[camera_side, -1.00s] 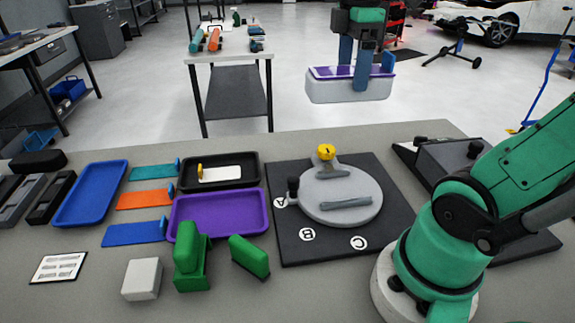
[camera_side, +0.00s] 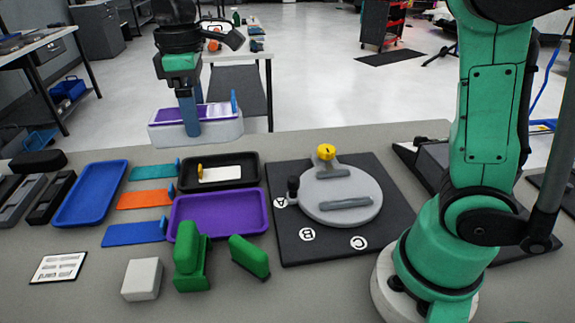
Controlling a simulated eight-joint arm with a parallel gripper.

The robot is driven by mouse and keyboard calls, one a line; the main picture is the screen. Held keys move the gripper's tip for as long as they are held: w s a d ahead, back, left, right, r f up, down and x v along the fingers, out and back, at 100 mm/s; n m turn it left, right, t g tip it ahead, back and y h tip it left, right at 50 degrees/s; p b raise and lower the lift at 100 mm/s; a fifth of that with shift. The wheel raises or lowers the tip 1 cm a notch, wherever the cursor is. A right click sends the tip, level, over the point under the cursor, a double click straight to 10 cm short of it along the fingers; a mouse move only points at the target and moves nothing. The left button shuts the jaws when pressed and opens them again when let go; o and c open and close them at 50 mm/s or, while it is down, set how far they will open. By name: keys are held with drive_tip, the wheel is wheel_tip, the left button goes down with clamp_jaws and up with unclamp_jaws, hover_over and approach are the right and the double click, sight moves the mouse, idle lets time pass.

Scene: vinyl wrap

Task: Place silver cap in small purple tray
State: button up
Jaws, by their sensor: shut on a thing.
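My gripper (camera_side: 190,125) is shut on the silver cap (camera_side: 221,131), a pale grey box-like piece with a purple inner face on top. It holds the cap level in the air, above the back edge of the table, behind the black tray. The small purple tray (camera_side: 218,232) lies on the table, in front of the black tray, and looks empty. The cap is apart from the purple tray, higher and farther back. The far finger is partly hidden by the cap.
A black tray (camera_side: 254,183) holds a white card with a yellow piece. A blue tray (camera_side: 91,194) and coloured plates (camera_side: 134,235) lie left. Green blocks (camera_side: 190,256) and a white block (camera_side: 142,279) stand in front. A round grey fixture (camera_side: 341,195) is right.

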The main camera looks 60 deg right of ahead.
wheel_tip(320, 180, down, 18)
idle(0.4)
drive_tip(key=shift+f, duration=0.1)
drive_tip(key=o, duration=1.3)
